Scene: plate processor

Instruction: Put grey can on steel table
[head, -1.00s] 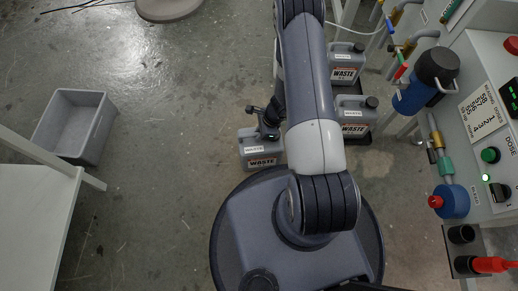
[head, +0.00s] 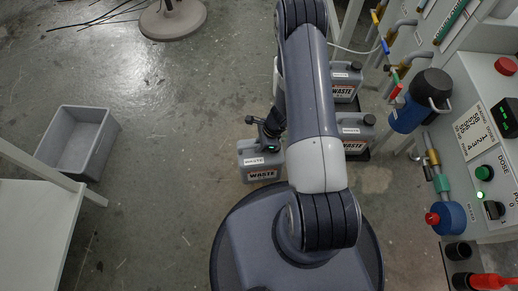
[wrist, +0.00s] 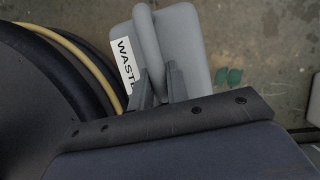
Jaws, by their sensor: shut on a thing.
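A grey can with a "WASTE" label (head: 262,174) is beside the front of my base in the head view. In the wrist view the grey can (wrist: 188,45) fills the upper middle, with its label partly covered. My gripper (wrist: 158,88) is shut on the can's handle, one finger on each side of it. In the head view my gripper (head: 268,138) is over the can's top, partly hidden by my arm. I cannot tell whether the can touches the floor. A pale table (head: 35,235), perhaps the steel table, stands at the left edge, its top bare where visible.
Two more grey waste cans (head: 344,90) (head: 352,145) stand on the right beside the machine (head: 482,140) with its pipes and blue bottles. A grey open bin (head: 97,150) is on the floor near the pale table. The floor between bin and held can is clear.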

